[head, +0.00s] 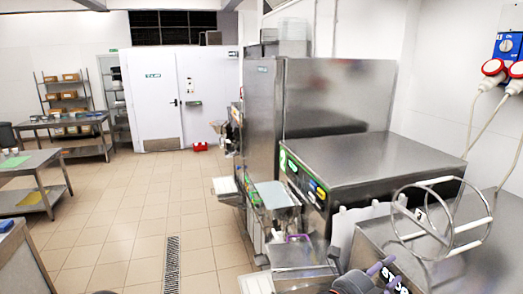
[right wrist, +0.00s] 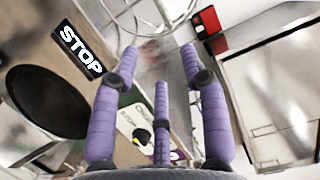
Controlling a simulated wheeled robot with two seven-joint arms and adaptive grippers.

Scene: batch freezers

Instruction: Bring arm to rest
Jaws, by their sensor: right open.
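My right gripper (head: 390,274) is low in the head view, right of centre, beside the front of the batch freezers. It also shows in the right wrist view (right wrist: 157,68), where its purple fingers are spread apart with nothing between them. Below it in the wrist view are a black STOP label (right wrist: 80,46) and a dark round part (right wrist: 47,100) of a machine. My left gripper is not in the head view.
A nearby steel machine has a wire ring guard (head: 397,212) close to my right gripper. Steel freezers (head: 335,95) line the right side. Tables (head: 30,170) stand at left. The tiled floor (head: 130,210) between is clear, with a drain grate (head: 172,262).

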